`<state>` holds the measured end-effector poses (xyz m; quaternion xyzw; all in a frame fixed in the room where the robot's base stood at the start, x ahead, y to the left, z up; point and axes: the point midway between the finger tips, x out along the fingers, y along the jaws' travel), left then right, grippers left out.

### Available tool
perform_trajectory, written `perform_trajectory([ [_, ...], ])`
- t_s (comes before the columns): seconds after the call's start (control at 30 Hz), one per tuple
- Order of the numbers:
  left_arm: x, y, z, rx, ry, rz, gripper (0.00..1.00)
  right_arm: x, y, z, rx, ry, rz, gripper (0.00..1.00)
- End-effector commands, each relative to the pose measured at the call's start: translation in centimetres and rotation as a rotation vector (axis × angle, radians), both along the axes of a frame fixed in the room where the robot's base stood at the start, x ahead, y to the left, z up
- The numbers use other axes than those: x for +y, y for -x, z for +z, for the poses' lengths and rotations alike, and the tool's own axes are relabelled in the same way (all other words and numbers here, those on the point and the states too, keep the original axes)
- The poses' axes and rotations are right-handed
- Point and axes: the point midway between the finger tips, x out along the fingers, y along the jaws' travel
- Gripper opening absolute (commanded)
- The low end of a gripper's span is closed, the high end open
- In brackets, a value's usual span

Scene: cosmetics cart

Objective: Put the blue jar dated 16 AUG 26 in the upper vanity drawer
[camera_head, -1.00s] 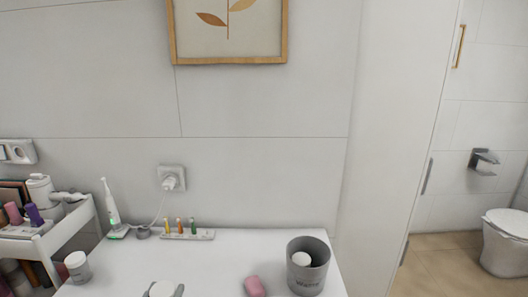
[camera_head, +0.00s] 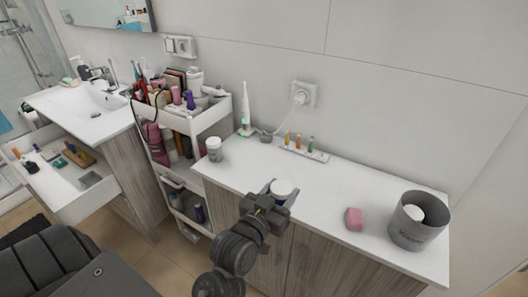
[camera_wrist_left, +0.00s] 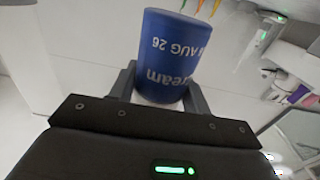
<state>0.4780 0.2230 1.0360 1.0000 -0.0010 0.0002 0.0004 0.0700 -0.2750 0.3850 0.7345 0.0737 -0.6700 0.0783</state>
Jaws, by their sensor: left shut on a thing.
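In the left wrist view, the blue jar (camera_wrist_left: 172,58) has white lettering, upside down, reading "AUG 26" and "cream"; the day's number is not clear. My left gripper (camera_head: 277,194) is shut on it, with a finger on each side. In the head view mainly the jar's pale lid (camera_head: 283,187) shows, above the white counter near its front edge; I cannot tell if the jar touches the counter. The upper vanity drawer (camera_head: 88,203) is pulled open under the sink at the far left and holds several small items. My right gripper is not in view.
A white cart (camera_head: 211,117) full of cosmetics stands between vanity and counter (camera_head: 330,185).

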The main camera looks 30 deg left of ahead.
Motion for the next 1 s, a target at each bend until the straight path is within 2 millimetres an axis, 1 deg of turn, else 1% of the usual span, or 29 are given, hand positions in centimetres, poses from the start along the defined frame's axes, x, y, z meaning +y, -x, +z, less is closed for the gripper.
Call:
perform_trajectory([
  [0.07,1.0,0.3,-0.7,0.003,-0.009,0.002,0.22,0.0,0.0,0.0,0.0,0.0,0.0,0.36],
  [0.17,3.9,0.8,-1.8,0.003,-0.014,0.021,0.22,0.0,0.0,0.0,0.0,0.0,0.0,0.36],
  [0.27,8.2,1.4,-2.5,0.003,-0.018,0.053,0.22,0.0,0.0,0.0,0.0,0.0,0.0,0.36],
  [0.3,10.2,1.6,-2.6,0.003,-0.019,0.069,0.22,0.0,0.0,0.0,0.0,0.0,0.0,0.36],
  [0.37,13.3,1.9,-2.2,0.001,-0.02,0.095,0.22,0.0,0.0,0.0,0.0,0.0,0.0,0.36],
  [0.4,15.3,2.0,-1.6,0.0,-0.019,0.114,0.22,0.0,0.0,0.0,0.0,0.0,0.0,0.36],
  [0.5,19.6,2.2,0.3,-0.003,-0.017,0.157,0.22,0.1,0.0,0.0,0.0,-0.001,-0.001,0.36],
  [0.6,22.6,2.2,2.6,-0.005,-0.013,0.19,0.22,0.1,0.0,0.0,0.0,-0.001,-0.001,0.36],
  [0.7,24.5,2.2,4.5,-0.004,-0.009,0.216,0.22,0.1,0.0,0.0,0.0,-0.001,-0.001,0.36],
  [0.8,25.7,2.1,5.8,-0.003,-0.007,0.234,0.22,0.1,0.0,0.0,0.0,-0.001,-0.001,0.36],
  [0.9,26.5,2.2,6.1,-0.001,0.001,0.255,0.22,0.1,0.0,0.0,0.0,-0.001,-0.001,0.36],
  [1.0,26.5,2.2,6.0,0.0,0.0,0.255,0.22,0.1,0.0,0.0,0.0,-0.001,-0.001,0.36],
])
